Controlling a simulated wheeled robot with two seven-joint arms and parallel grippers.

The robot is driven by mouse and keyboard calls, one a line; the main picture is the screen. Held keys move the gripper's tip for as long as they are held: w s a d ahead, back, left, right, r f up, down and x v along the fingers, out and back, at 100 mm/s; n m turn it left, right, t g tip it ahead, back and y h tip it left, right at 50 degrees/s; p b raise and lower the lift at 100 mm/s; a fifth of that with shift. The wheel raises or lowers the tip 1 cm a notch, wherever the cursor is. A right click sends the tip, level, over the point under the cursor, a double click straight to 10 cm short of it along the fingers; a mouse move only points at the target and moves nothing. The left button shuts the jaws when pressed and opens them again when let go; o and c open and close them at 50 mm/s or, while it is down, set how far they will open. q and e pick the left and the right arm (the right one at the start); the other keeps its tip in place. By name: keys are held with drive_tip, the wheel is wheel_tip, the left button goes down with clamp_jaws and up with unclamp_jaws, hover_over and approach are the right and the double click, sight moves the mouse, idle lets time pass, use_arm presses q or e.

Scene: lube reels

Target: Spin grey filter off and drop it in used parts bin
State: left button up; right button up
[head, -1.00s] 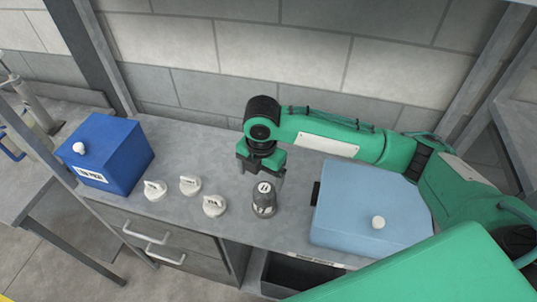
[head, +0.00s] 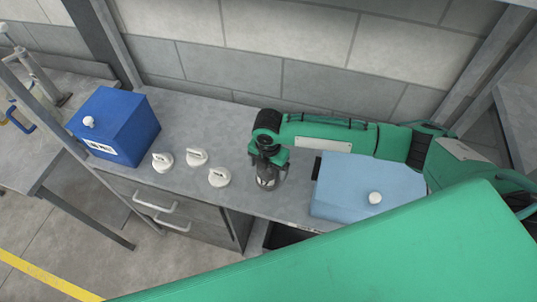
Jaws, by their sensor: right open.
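The grey filter (head: 267,183) stands upright on the grey counter, right of the white-topped parts. My right gripper (head: 268,166) is directly above it, pointing down, with its fingers around the filter's upper part. The gripper is open, and I cannot tell whether a finger touches the filter. The gripper hides the filter's top. The used parts bin (head: 285,236) shows as a dark opening below the counter's front edge, mostly hidden by my green arm in the foreground. My left gripper is not in view.
A blue box (head: 116,128) with a white knob stands at the counter's left end. A light blue box (head: 345,185) with a white knob is close on the right. Drawers (head: 165,205) are below.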

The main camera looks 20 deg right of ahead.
drive_tip(key=shift+f, duration=0.65)
drive_tip(key=c, duration=1.3)
drive_tip(key=shift+o, duration=0.2)
drive_tip(key=n, duration=0.5)
drive_tip(key=shift+n, duration=0.7)
drive_tip(key=n, duration=0.4)
drive_tip(key=shift+a, duration=0.15)
